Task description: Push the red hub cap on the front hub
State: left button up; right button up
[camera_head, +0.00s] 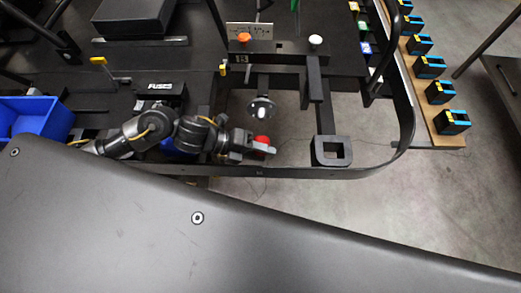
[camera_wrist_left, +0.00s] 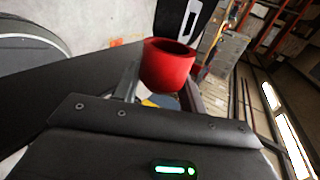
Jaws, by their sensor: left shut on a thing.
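The red hub cap (camera_head: 262,139) is at the tip of my left gripper (camera_head: 264,148) in the head view. In the left wrist view the cap (camera_wrist_left: 167,66) is a red, hollow round piece, its open rim showing. My left gripper (camera_wrist_left: 158,92) is shut on it. The front hub (camera_head: 262,110) is a round grey disc with a pale centre on a short axle. It is just above the cap in the head view, and the two look apart. My right gripper is not in view.
A black frame bar curves around the front of the kart. A black square-holed block (camera_head: 332,151) stands right of the gripper. A blue bin (camera_head: 38,116) is at the left. Black blocks with blue and yellow marks line a wooden board (camera_head: 428,105) at the right.

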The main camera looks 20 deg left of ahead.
pick_arm(q)
jog(key=shift+a+r, duration=0.1)
jog(key=shift+a, duration=0.05)
jog(key=shift+w+a+b, duration=0.2)
jog(key=shift+w+a, duration=0.05)
jog(key=shift+w, duration=0.7)
jog(key=shift+w+a+b, duration=0.15)
jog(key=shift+w+a, duration=0.05)
jog(key=shift+w, duration=0.75)
jog(key=shift+w+a+b, duration=0.2)
jog(key=shift+w+a, duration=0.05)
jog(key=shift+w, duration=0.7)
jog(key=shift+w+a+b, duration=0.25)
jog(key=shift+w+b, duration=0.25)
jog(key=shift+w, duration=0.4)
jog(key=shift+w+a+b, duration=0.2)
jog(key=shift+w+b, duration=0.25)
jog(key=shift+w, duration=0.45)
jog(key=o, duration=1)
jog(key=shift+o, duration=0.2)
jog(key=shift+a, duration=0.1)
